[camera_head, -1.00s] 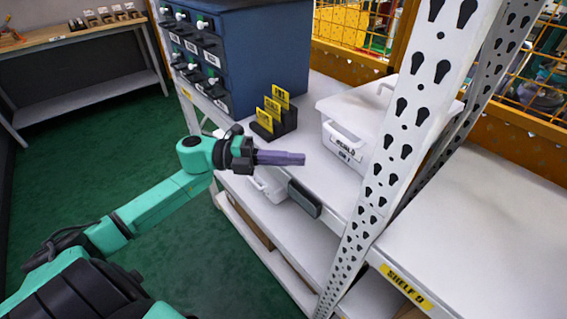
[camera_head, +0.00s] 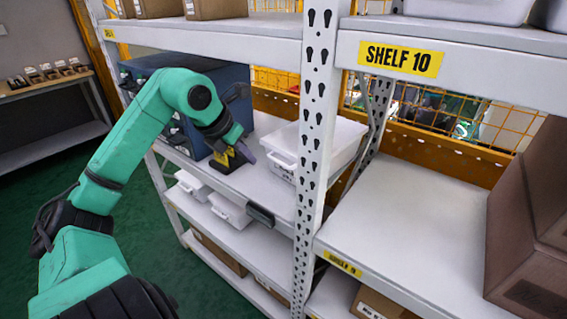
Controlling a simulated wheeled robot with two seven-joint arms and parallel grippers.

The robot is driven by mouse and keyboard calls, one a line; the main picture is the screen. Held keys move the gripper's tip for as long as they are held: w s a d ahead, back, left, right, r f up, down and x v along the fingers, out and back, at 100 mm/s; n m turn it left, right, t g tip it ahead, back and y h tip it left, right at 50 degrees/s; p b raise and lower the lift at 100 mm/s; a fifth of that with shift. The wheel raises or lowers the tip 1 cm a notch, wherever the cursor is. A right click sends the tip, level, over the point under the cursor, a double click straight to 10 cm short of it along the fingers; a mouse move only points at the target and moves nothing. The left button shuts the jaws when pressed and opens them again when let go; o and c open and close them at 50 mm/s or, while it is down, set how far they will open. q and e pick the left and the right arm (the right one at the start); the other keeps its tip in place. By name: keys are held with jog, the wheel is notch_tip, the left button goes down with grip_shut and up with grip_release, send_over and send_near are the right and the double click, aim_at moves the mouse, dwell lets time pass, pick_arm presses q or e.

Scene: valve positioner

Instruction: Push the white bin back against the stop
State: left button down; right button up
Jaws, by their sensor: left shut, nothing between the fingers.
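The white bin (camera_head: 342,142) with a lid and a front handle stands on the middle shelf, partly hidden behind the perforated upright post. My left gripper (camera_head: 246,154) is shut and empty. My right gripper is not in view. I cannot make out the stop behind the bin.
A black holder with yellow cards (camera_head: 228,160) is close by my left gripper. A blue drawer cabinet (camera_head: 240,112) stands left. A dark block (camera_head: 260,214) sits on the shelf's front edge. The perforated post (camera_head: 314,110) and upper shelf (camera_head: 240,27) bound the space. The right bay (camera_head: 400,210) has bare shelf.

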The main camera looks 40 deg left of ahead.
pick_arm(q)
jog(key=w+f+p, duration=0.5)
jog(key=w+f, duration=0.1)
jog(key=w, duration=0.2)
jog(key=shift+f, duration=0.4)
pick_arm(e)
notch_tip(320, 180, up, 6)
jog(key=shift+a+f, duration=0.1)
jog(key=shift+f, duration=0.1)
